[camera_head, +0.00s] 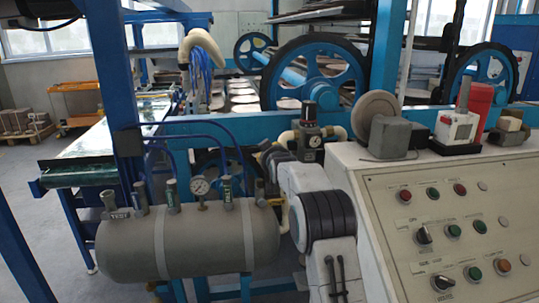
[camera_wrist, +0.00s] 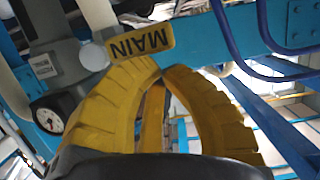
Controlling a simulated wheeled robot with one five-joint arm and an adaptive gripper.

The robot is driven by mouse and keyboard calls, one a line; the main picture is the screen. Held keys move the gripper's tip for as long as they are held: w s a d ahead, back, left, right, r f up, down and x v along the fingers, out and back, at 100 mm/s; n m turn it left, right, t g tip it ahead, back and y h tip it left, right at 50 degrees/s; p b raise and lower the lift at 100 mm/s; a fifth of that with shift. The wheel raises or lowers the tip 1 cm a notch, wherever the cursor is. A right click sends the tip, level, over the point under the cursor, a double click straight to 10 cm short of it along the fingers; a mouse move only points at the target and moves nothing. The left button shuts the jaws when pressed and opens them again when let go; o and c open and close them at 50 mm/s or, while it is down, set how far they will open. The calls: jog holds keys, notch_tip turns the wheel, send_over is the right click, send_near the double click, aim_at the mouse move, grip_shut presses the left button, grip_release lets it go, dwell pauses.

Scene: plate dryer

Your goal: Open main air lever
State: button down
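The main air lever shows in the wrist view as a yellow tag reading MAIN (camera_wrist: 141,42), just beyond my fingertips. My gripper (camera_wrist: 160,70) has two ribbed yellow fingers whose tips come together just below the tag. A yellow strip, which looks like the lever's stem, shows between the bowed fingers. The gripper looks shut on it, though the exact contact is hidden. In the head view my grey arm largely hides the gripper.
Other valves stand left along the tank, with labels such as TEST (camera_head: 111,205) and BELT (camera_head: 227,192), beside a pressure gauge (camera_head: 200,187). Blue hoses (camera_head: 185,124) arch above. A control panel (camera_head: 450,215) stands close at the right. A blue beam (camera_wrist: 230,35) runs behind the tag.

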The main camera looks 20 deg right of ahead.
jog(key=shift+f+b, duration=0.25)
jog(key=shift+b, duration=0.05)
notch_tip(320, 180, down, 7)
jog(key=b, duration=0.8)
jog(key=shift+b, duration=0.3)
jog(key=shift+d, duration=0.15)
jog(key=shift+s, duration=0.1)
dwell(0.4)
jog(key=v, duration=1.2)
jog(key=shift+f, duration=0.1)
dwell(0.7)
